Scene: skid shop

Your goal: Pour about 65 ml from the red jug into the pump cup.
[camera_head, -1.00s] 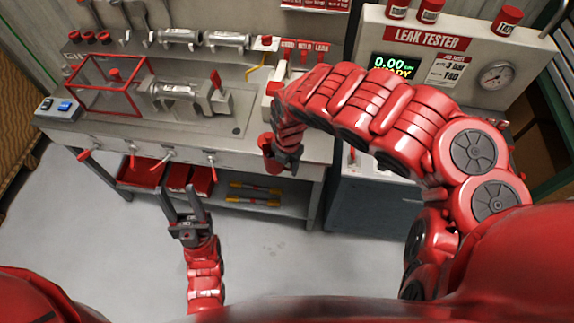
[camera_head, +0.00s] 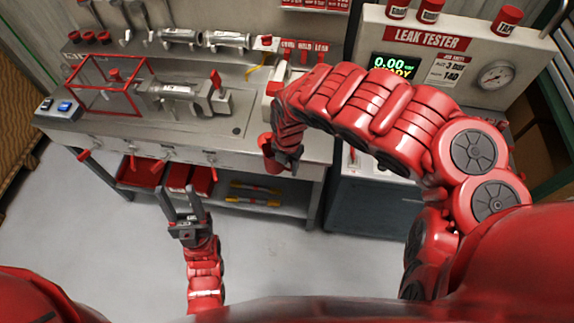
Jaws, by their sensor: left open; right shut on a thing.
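The red jug (camera_head: 265,142) is at the front edge of the bench, partly hidden by my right gripper and forearm. My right gripper (camera_head: 285,160) is shut on it. The jug looks roughly upright; its contents cannot be seen. A grey pump-like assembly (camera_head: 180,90) with a red lever (camera_head: 216,80) lies on the bench, left of the jug. I cannot make out which part of it is the pump cup. My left gripper (camera_head: 182,205) is open and empty, in front of the bench over the floor, pointing up toward the bench.
A red wire cage (camera_head: 105,85) stands at the bench's left, beside a switch box (camera_head: 58,108). Handles stick out of the bench front. Red bins (camera_head: 190,180) sit on the lower shelf. The leak tester (camera_head: 430,60) stands at the right, behind my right arm.

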